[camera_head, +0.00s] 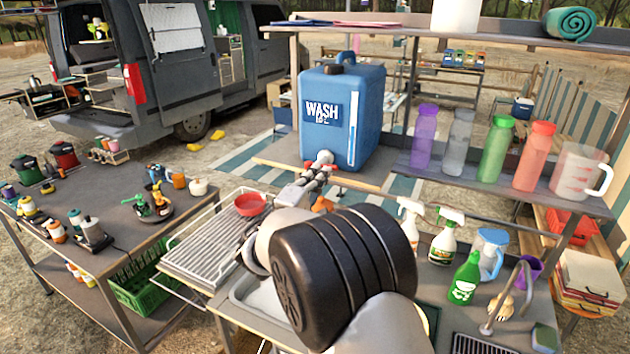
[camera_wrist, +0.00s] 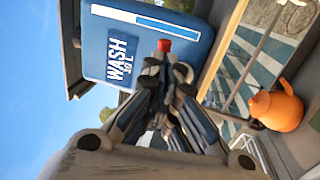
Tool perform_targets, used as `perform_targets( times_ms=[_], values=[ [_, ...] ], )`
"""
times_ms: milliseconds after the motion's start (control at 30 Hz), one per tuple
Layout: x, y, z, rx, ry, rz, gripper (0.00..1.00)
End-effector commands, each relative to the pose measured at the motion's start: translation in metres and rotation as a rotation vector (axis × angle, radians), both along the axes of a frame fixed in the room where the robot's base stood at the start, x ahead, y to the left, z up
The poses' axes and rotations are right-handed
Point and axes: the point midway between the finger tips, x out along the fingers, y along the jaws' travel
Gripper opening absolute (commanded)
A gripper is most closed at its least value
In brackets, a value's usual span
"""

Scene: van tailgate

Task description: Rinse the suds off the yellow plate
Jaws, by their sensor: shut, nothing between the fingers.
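The blue water container (camera_head: 365,120), labelled WASH, stands on a wooden shelf board; it also fills the upper part of the wrist view (camera_wrist: 180,50). My gripper (camera_head: 322,160) is shut and empty in front of the container's lower part. In the wrist view, the closed fingertips (camera_wrist: 165,58) are at a small red part (camera_wrist: 164,45) on the container's front, probably its tap; I cannot tell whether they touch it. The sink basin (camera_head: 257,297) is mostly hidden behind my arm. I cannot make out the yellow plate or any suds in either view.
A wire drying rack (camera_head: 205,255) holds a red bowl (camera_head: 250,204). An orange pot (camera_wrist: 277,110) is near the gripper. Spray bottles (camera_head: 446,238), a green soap bottle (camera_head: 465,280) and a curved faucet (camera_head: 508,300) stand to the right. Coloured bottles (camera_head: 495,150) line the shelf.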

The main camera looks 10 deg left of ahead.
Motion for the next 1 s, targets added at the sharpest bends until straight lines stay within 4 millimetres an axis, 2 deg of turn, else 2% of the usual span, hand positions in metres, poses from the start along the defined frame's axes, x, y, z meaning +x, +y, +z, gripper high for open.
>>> perform_targets(
  times_ms=[267,567,1000],
  values=[
    [0.0004,-0.0002,-0.0007,0.000,0.000,0.000,0.00],
    [0.0094,-0.0058,-0.0004,0.001,0.000,0.000,0.00],
    [0.0074,-0.0025,0.0007,0.002,-0.005,-0.002,0.00]
  ],
)
